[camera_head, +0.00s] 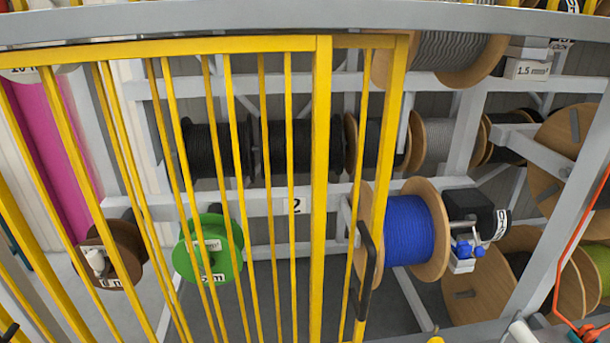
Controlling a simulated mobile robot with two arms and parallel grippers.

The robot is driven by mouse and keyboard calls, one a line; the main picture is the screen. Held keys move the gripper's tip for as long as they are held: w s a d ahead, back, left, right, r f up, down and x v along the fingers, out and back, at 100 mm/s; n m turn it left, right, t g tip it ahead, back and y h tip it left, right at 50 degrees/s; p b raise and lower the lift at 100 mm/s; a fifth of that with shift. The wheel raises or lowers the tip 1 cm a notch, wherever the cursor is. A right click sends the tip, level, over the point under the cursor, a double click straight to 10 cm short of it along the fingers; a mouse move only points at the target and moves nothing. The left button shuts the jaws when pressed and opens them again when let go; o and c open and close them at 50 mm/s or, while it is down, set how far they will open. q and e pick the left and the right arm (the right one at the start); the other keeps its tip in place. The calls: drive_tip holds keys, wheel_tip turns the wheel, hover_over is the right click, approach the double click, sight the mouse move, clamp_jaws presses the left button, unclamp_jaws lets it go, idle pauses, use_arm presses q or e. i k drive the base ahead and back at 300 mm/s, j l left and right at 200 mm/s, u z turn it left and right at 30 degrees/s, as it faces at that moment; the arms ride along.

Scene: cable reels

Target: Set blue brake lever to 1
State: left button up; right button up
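The blue brake lever (464,248) is a small blue part with rounded ends on a pale bracket. It sits just right of the blue cable reel (408,230), below a black box (470,207). A white label (502,225) with dark print stands at the box's right edge. The lever is too small here for me to tell its setting. Neither of my grippers can be made out in the head view.
A yellow barred gate (320,180) with a black handle (364,270) stands in front of the rack, covering the left and middle and part of the blue reel. A green reel (207,250) and a brown reel (110,253) are behind the bars. An orange cable (571,270) hangs at right.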

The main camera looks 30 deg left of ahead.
sight(479, 250)
drive_tip(key=u, duration=1.4)
drive_tip(key=z, duration=1.7)
drive_tip(key=i+l+u, duration=0.1)
drive_tip(key=u, duration=0.3)
drive_tip(key=l+u, duration=0.25)
drive_tip(key=u, duration=0.15)
drive_tip(key=l+u, duration=0.2)
drive_tip(key=u, duration=0.25)
drive_tip(key=l+u, duration=0.15)
drive_tip(key=l, duration=0.4)
drive_tip(key=l+u, duration=0.2)
drive_tip(key=l, duration=0.35)
drive_tip(key=l+u, duration=0.15)
drive_tip(key=l, duration=0.4)
drive_tip(key=k+l+u, duration=0.15)
drive_tip(key=l, duration=0.4)
drive_tip(key=k+l+u, duration=0.2)
drive_tip(key=l, duration=0.35)
drive_tip(key=i, duration=0.1)
